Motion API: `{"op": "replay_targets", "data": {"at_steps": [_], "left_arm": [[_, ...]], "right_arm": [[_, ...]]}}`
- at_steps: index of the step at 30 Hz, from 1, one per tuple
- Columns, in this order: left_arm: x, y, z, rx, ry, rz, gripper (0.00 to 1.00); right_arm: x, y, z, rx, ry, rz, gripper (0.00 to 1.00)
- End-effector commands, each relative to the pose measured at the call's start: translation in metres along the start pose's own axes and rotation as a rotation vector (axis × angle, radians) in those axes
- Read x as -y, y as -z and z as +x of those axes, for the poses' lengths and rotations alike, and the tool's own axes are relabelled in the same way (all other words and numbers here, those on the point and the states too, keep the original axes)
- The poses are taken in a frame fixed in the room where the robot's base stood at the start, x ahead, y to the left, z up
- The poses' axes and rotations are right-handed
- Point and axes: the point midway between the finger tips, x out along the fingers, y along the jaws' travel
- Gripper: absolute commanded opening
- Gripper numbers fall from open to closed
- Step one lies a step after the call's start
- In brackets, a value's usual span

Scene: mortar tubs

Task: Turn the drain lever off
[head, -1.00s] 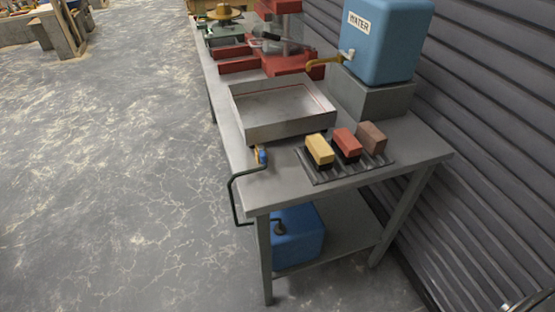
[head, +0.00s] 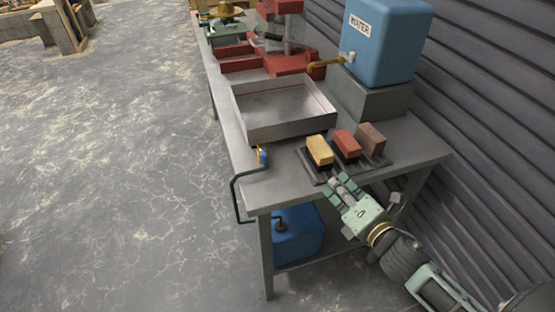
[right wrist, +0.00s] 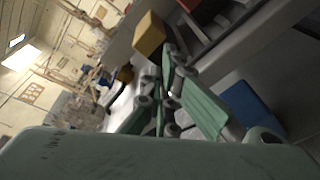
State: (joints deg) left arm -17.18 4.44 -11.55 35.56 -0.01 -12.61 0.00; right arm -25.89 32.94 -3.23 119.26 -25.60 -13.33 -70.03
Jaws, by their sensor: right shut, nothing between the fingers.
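The drain lever (head: 263,157) is a small blue handle on a brass valve at the near left side of the metal tray (head: 283,128). A dark drain pipe (head: 236,197) bends from the valve over the table's left edge and down. My right gripper (head: 338,184) is shut and empty at the table's front edge, close to the yellow block, to the right of the lever and apart from it. Its fingers also show in the right wrist view (right wrist: 167,60), with the yellow block (right wrist: 150,37) beyond them. My left gripper is not in view.
Yellow (head: 319,151), red (head: 346,144) and brown (head: 371,138) blocks stand on a dark ribbed mat (head: 317,175). A blue water tank (head: 390,45) with a brass tap stands behind. A blue container (head: 297,234) sits under the table. The floor at left is clear.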

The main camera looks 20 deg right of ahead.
Motion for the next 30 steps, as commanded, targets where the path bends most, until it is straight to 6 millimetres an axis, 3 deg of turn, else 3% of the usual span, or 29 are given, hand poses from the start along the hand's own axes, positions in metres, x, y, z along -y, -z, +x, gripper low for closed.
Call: {"op": "replay_targets", "data": {"at_steps": [6, 12, 17, 30], "left_arm": [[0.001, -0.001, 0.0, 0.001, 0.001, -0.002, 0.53], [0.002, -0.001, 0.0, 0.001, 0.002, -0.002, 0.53], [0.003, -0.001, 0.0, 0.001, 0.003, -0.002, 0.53], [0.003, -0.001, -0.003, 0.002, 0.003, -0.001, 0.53]], "right_arm": [[-0.038, 0.0, 0.002, -0.08, -0.267, -0.533, 0.0], [-0.052, 0.013, -0.008, -0.134, -0.476, -0.912, 0.0], [-0.054, 0.018, -0.012, -0.147, -0.534, -1.009, 0.0], [-0.057, 0.019, -0.007, -0.145, -0.536, -1.008, 0.0]]}}
